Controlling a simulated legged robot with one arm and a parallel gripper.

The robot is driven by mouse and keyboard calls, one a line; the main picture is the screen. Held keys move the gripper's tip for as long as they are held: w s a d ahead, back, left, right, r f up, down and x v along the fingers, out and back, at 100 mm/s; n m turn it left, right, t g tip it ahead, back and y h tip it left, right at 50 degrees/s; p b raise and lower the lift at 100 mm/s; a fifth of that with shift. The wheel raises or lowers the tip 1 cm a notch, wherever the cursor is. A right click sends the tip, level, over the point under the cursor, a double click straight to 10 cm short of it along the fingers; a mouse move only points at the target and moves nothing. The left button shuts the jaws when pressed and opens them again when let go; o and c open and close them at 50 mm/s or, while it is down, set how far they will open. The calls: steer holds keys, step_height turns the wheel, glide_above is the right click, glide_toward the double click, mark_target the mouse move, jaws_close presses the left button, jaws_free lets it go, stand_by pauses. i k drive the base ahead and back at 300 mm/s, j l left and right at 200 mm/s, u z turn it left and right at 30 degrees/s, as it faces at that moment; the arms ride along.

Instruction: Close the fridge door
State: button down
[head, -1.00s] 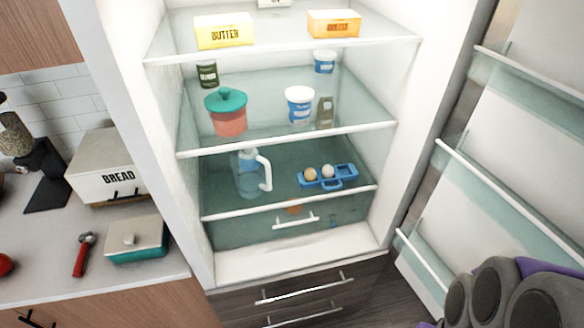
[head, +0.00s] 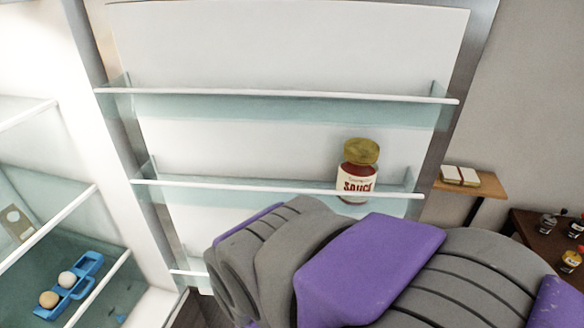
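The fridge door (head: 280,50) stands wide open in the middle of the head view, its inner side facing me. Its door shelves (head: 280,95) show, and a sauce jar (head: 357,172) stands upright on the middle one. The fridge interior (head: 75,150) is open at the left. My grey and purple arm crosses the lower middle and right, in front of the lower part of the door, and hides part of it. My gripper's fingers are not in view, and I cannot tell whether the arm touches the door.
A blue egg holder (head: 85,285) with eggs sits on a fridge shelf at the lower left. Right of the door, a small wooden shelf (head: 485,187) holds a box, and a dark table (head: 530,228) bears several jars. Bare wall (head: 530,90) lies behind.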

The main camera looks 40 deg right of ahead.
mark_target(231, 111)
steer(key=k+l+z, duration=0.2)
steer(key=l, duration=0.75)
steer(key=l+z, duration=0.2)
steer(key=l, duration=0.75)
steer(key=i+l+z, duration=0.1)
steer(key=i+l, duration=0.15)
steer(key=l, duration=0.2)
steer(key=i+l+z, duration=0.15)
steer(key=i+l, duration=0.15)
steer(key=l, duration=0.15)
